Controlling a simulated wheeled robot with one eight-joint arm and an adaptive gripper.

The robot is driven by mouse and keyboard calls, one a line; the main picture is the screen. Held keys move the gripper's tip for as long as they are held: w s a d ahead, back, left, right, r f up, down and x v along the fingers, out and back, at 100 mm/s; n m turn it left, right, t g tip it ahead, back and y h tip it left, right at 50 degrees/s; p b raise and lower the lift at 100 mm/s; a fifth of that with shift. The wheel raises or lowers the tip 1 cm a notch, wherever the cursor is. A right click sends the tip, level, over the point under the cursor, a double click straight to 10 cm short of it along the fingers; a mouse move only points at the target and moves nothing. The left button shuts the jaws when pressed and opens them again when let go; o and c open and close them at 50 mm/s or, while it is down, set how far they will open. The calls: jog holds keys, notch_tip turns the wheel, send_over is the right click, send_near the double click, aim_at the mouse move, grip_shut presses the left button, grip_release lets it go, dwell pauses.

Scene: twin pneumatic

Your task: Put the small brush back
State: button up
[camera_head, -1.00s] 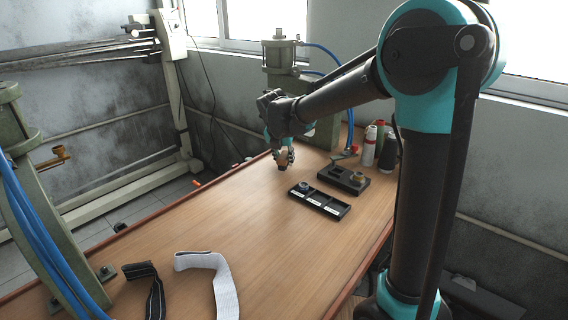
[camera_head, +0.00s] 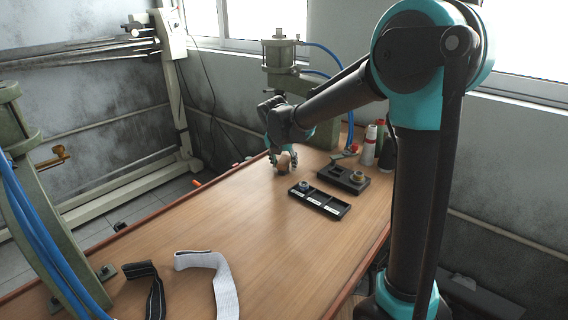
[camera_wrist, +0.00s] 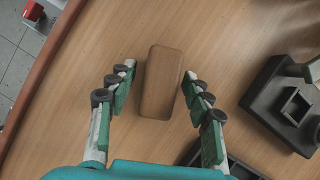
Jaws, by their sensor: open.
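A brown wooden block (camera_wrist: 161,82), which looks like the back of the small brush, lies between my fingers in the wrist view. Its bristles are hidden from above. My gripper (camera_wrist: 158,76) is open, with one finger on each side of the block and a narrow gap to each. In the head view my gripper (camera_head: 283,166) is low over the far left part of the table, left of the black parts. The fingers partly hide the block there.
A black compartment tray (camera_head: 334,210) and a black block with recesses (camera_head: 361,188) stand to the right of my gripper. Bottles (camera_head: 368,147) stand behind them. A white strap (camera_head: 226,289) and a black strap (camera_head: 155,296) lie near the front. The table's middle is clear.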

jog(key=v, duration=1.2)
jog(key=shift+r, duration=0.15)
